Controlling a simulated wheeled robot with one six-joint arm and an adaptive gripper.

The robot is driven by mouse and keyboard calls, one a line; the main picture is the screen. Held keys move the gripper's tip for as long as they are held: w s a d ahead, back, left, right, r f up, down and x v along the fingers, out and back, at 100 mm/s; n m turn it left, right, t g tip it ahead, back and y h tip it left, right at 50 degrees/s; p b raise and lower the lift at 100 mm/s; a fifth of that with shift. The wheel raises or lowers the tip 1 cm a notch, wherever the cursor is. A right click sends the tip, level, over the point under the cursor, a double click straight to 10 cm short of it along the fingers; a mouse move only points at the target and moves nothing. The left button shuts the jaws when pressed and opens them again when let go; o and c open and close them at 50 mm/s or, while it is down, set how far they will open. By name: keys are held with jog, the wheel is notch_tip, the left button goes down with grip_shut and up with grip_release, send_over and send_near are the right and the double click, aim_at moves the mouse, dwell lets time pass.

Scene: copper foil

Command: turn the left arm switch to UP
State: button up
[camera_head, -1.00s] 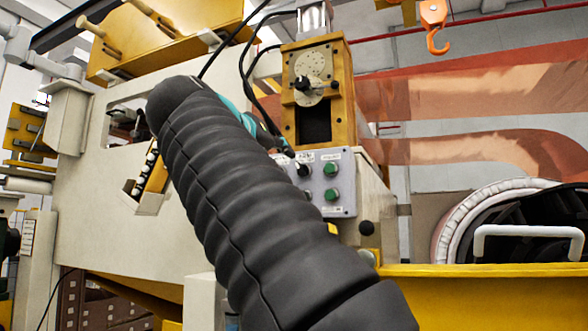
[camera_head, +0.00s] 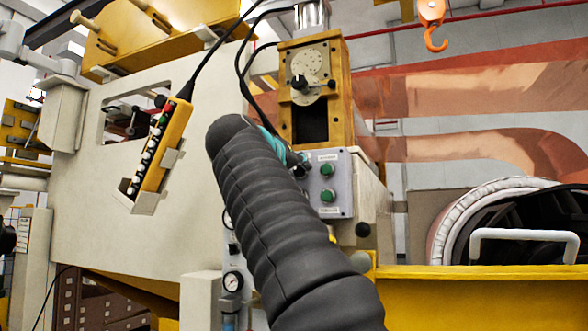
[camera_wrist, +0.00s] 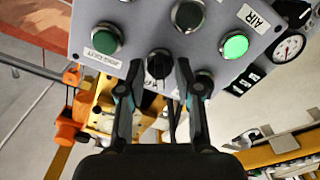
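The grey control panel (camera_head: 340,205) is on the machine, partly behind my arm in the head view. It fills the top of the wrist view (camera_wrist: 150,20), where its labels appear turned. A black rotary switch (camera_wrist: 158,64) is there between my gripper's fingers. Another dark knob (camera_wrist: 204,74) is partly hidden by the right finger. My gripper (camera_wrist: 158,80) is open, one finger on each side of the switch; I cannot tell if they touch it. In the head view my arm hides most of my gripper and the switches. I cannot read which switch is labelled left arm.
Green buttons sit around the switch (camera_wrist: 187,15), and one is lit (camera_wrist: 235,46). A yellow pendant (camera_head: 164,145) hangs left of my arm. A gauge (camera_head: 232,282) is below it. A yellow rail (camera_head: 480,271) and a white handle (camera_head: 530,236) are at right.

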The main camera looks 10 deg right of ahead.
grip_shut()
